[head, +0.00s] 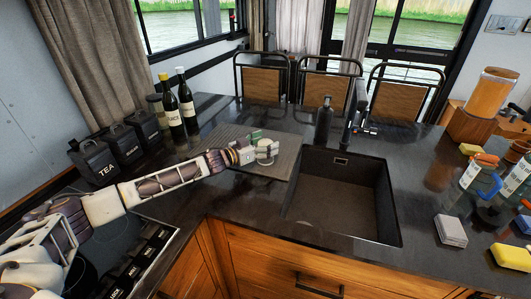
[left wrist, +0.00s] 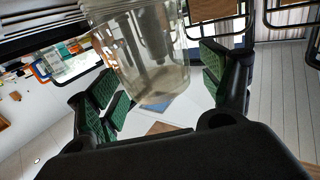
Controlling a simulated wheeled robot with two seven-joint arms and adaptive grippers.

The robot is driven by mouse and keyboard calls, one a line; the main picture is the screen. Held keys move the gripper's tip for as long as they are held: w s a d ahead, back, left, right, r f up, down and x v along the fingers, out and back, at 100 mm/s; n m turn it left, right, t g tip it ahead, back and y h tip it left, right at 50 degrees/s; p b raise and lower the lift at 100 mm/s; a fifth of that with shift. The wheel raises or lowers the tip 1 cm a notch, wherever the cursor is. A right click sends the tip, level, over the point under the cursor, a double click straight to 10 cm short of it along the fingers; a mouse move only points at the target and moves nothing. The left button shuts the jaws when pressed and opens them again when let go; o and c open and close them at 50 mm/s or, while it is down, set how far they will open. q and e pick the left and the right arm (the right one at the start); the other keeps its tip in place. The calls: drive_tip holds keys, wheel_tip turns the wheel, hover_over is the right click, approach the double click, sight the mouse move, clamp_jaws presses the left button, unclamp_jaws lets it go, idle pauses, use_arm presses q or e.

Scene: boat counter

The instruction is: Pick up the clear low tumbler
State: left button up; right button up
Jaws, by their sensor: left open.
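The clear low tumbler (left wrist: 148,58) fills the upper middle of the left wrist view. It is see-through, with a thick base. My left gripper (left wrist: 160,80) is open, with green-padded fingers on either side of the glass. A gap shows at the right finger; I cannot tell whether the left finger touches. In the head view my left gripper (head: 267,147) is low over the dark ribbed board (head: 225,142) left of the sink. My right gripper is not in view.
The sink (head: 335,205) is right of the board. Two dark bottles (head: 187,105) and black canisters (head: 93,158) stand at left. A dark bottle (head: 323,120) and tap (head: 352,125) are behind the sink. A grey box (head: 451,230) and yellow sponge (head: 512,257) lie at right.

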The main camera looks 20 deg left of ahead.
use_arm(q)
drive_tip(key=c, duration=1.3)
drive_tip(key=shift+r, duration=0.15)
drive_tip(key=shift+r, duration=0.85)
wheel_tip(320, 180, up, 6)
drive_tip(key=shift+f+p, duration=0.1)
drive_tip(key=shift+p, duration=0.6)
drive_tip(key=shift+r, duration=1.15)
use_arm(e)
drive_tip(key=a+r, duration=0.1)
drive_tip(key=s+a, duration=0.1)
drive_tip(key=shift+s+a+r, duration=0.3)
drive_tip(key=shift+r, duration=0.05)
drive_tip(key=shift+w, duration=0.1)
